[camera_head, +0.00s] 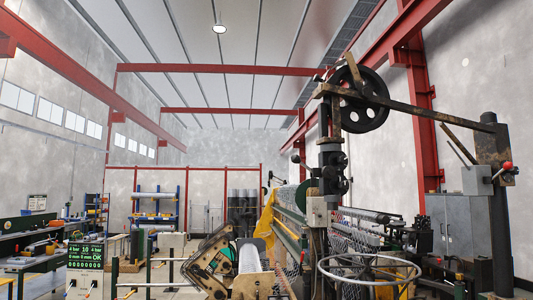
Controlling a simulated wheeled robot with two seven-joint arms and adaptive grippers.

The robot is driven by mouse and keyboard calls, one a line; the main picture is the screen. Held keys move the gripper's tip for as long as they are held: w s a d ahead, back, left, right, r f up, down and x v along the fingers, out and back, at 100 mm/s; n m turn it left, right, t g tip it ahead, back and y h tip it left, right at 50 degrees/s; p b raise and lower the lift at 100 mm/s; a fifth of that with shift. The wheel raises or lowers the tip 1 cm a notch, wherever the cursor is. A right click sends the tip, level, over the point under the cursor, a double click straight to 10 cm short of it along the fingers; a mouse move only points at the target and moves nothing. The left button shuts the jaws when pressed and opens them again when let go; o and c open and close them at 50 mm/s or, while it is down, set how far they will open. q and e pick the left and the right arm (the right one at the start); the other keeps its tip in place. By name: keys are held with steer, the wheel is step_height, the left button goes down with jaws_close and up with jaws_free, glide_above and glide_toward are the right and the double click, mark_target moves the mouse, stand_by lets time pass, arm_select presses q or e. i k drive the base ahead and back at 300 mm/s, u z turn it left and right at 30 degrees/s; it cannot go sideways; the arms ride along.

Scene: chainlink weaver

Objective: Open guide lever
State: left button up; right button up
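The chain-link weaving machine (340,235) fills the right half of the head view. A lever with a red ball knob (507,165) sticks out from the dark post at the far right. A second lever with a black ball knob (295,158) stands out to the left of the machine's dark upright column (332,165). I cannot tell which of these is the guide lever, or whether it is open. Neither of my grippers can be made out in this view.
A handwheel (369,267) lies in front of the machine. A rusty bar (430,112) runs from the big spoked wheel (360,98) to the post. A brown tilted frame (208,262) stands at lower centre. A green display (86,256) and workbench (35,262) are left.

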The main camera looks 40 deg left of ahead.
mark_target(295, 159)
steer(key=z, duration=0.3)
steer(key=k, duration=0.3)
steer(key=u, duration=1.4)
steer(key=i, duration=0.95)
steer(key=z, duration=0.05)
steer(key=k, duration=0.5)
steer(key=z, duration=0.65)
steer(key=i, duration=0.75)
steer(key=u, duration=0.15)
